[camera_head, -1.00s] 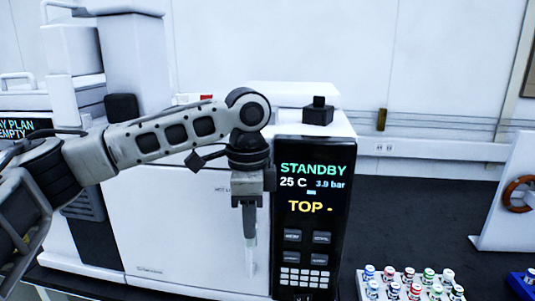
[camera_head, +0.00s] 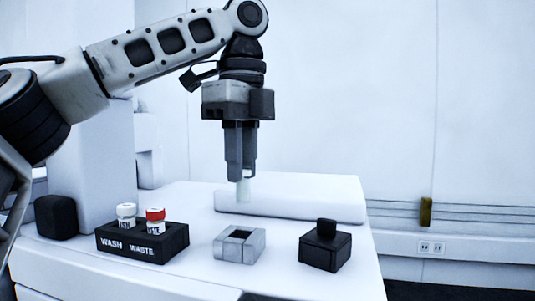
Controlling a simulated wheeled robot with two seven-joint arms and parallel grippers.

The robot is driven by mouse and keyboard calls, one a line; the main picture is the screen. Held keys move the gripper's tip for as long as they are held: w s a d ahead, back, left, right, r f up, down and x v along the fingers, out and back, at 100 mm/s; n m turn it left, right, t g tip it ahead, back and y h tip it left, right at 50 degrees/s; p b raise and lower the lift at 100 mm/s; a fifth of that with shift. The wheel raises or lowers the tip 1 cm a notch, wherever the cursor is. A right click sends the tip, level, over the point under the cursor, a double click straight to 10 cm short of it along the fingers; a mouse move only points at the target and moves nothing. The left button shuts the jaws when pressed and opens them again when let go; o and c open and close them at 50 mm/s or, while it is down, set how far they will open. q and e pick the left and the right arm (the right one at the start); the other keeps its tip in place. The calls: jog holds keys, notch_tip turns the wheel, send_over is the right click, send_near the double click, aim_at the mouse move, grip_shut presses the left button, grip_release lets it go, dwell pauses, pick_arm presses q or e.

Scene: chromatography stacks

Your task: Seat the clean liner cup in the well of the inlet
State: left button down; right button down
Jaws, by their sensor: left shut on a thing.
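My left gripper (camera_head: 240,165) points straight down and is shut on the clean liner cup (camera_head: 243,192), a pale, translucent tube. Only the cup's lower end shows clearly below the fingertips; the rest is hidden between them. The inlet (camera_head: 228,250) is a grey square block with a dark square well in its top, on the white instrument top. In the picture the cup hangs above the inlet, apart from it. My right gripper is not in view.
A black block with a knob (camera_head: 325,247) stands right of the inlet. A black rack marked WASH and WASTE (camera_head: 143,243) holds a white-capped vial (camera_head: 126,212) and a red-capped vial (camera_head: 156,217) on the left. A low white raised cover (camera_head: 310,200) lies behind.

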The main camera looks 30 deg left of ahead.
aim_at(240, 203)
pick_arm(q)
jog(key=shift+s+f, duration=0.35)
jog(key=shift+f, duration=0.25)
jog(key=shift+s+f, duration=0.1)
jog(key=shift+f, duration=1.25)
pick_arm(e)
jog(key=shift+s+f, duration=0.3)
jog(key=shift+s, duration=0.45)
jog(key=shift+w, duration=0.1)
pick_arm(q)
jog(key=shift+f+b, duration=0.45)
jog(key=shift+f, duration=0.65)
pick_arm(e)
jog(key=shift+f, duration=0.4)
